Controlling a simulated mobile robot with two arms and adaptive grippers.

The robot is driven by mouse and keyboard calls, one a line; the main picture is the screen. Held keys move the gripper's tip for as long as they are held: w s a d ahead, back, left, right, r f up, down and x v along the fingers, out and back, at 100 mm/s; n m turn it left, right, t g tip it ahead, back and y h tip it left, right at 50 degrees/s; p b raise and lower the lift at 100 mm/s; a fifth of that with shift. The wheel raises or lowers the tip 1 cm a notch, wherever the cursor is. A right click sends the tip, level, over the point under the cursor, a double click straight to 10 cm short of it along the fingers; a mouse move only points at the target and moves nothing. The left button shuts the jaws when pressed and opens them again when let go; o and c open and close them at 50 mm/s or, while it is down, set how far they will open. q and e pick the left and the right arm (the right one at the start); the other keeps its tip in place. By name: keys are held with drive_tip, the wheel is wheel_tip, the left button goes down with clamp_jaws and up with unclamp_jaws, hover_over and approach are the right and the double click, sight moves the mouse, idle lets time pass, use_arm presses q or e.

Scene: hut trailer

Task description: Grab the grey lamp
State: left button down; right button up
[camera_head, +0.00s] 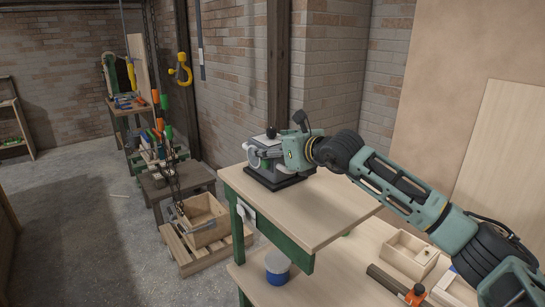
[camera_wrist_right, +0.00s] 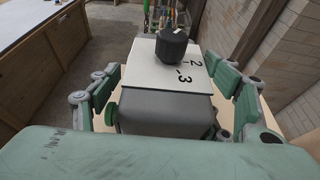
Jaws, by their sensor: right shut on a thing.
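The grey lamp (camera_head: 268,173) looks like a boxy grey body with a black knob on top and a dark base. It sits upright near the back left corner of the raised wooden tabletop (camera_head: 320,210). In the right wrist view the grey lamp (camera_wrist_right: 160,112) shows a white top plate marked "2" and "3". My right gripper (camera_head: 264,152) reaches over from the right and is shut on the grey lamp, with its green fingers along two opposite sides. The finger contacts are partly hidden. My left gripper is out of view.
A lower wooden surface holds a white and blue tub (camera_head: 277,267), a small wooden box (camera_head: 408,254) and an orange-ended tool (camera_head: 414,295). A wooden crate (camera_head: 204,220) stands on a pallet on the floor. A wooden post (camera_head: 278,75) rises behind the lamp. Open floor lies left.

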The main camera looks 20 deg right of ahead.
drive_tip(key=c, duration=1.1)
drive_tip(key=shift+r, duration=0.2)
